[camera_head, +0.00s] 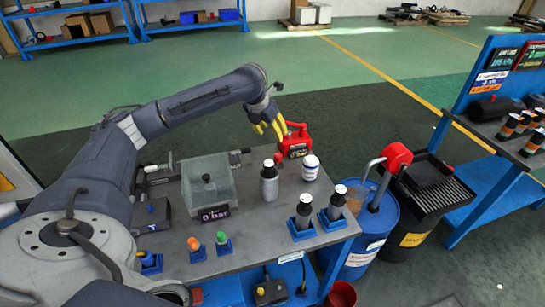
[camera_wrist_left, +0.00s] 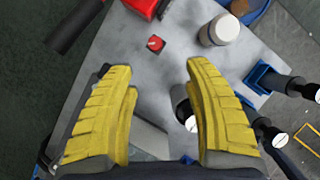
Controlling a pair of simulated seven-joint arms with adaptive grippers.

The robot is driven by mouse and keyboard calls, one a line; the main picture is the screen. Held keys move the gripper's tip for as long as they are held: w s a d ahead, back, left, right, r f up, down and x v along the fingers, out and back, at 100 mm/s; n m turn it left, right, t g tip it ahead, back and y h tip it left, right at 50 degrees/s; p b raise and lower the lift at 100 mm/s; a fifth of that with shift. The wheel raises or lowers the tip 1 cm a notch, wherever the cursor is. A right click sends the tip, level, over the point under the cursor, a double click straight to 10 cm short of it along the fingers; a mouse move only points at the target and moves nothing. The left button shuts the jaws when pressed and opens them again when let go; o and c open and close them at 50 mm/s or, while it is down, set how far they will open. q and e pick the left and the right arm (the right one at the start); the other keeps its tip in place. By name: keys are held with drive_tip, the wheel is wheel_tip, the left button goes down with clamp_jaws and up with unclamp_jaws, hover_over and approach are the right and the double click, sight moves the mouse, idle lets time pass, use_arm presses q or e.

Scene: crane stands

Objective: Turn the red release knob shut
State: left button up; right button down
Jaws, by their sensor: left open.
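A small red knob-like block (camera_wrist_left: 155,44) with a pale mark on top sits on the grey bench, beyond my open fingertips in the left wrist view. In the head view a bit of red (camera_head: 278,158) shows there beside a grey bottle. I cannot tell for sure that it is the release knob. A red can-like unit (camera_head: 295,143) with a dark label stands beside it at the bench's far edge; its red body (camera_wrist_left: 143,7) is cut off in the wrist view. My left gripper (camera_head: 268,127), with yellow fingers, is open and empty above it. My right gripper is not in view.
A white jar (camera_head: 310,168) and a grey bottle (camera_head: 269,183) stand close by. Two dark bottles (camera_head: 302,212) sit in blue holders. A clear box (camera_head: 209,182) with a "0 bar" display is left. A blue drum (camera_head: 375,220) stands beyond the bench's right edge.

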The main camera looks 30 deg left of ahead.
sight(277, 155)
use_arm(q)
drive_tip(key=x, duration=0.5)
drive_tip(key=a+x, duration=0.1)
drive_tip(key=x, duration=0.5)
drive_tip(key=s+x, duration=0.1)
drive_tip(key=x, duration=0.5)
drive_tip(key=shift+s+a+f, duration=0.1)
drive_tip(key=shift+a+f, duration=0.05)
drive_tip(key=shift+f, duration=0.15)
drive_tip(key=shift+o, duration=0.2)
clamp_jaws()
